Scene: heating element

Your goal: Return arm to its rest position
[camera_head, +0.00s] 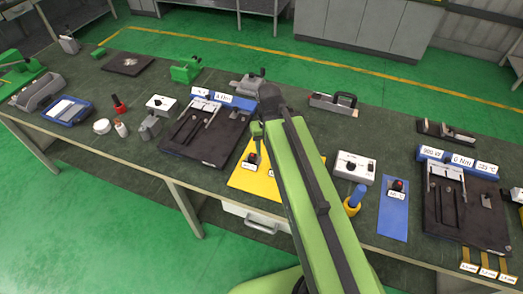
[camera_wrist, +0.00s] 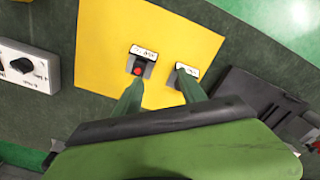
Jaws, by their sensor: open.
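My green arm reaches up from the bottom of the head view and bends down at its far end. My gripper (camera_head: 257,130) hangs above the bench near the yellow plate (camera_head: 240,183), which the arm partly covers. In the wrist view, my gripper (camera_wrist: 159,79) has its two green fingers apart with nothing between them. They point over the yellow plate (camera_wrist: 215,40). A small block with a red button (camera_wrist: 137,68) lies beyond the left fingertip, and a second labelled block (camera_wrist: 184,72) beyond the right one. I cannot tell whether the fingertips touch them.
The dark green bench holds a black fixture with a blue display (camera_head: 205,138) left of my arm and a similar one (camera_head: 465,205) at the right. A white control box (camera_head: 353,167), blue-handled tool (camera_head: 354,200) and blue plate (camera_head: 393,215) stand right of my arm.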

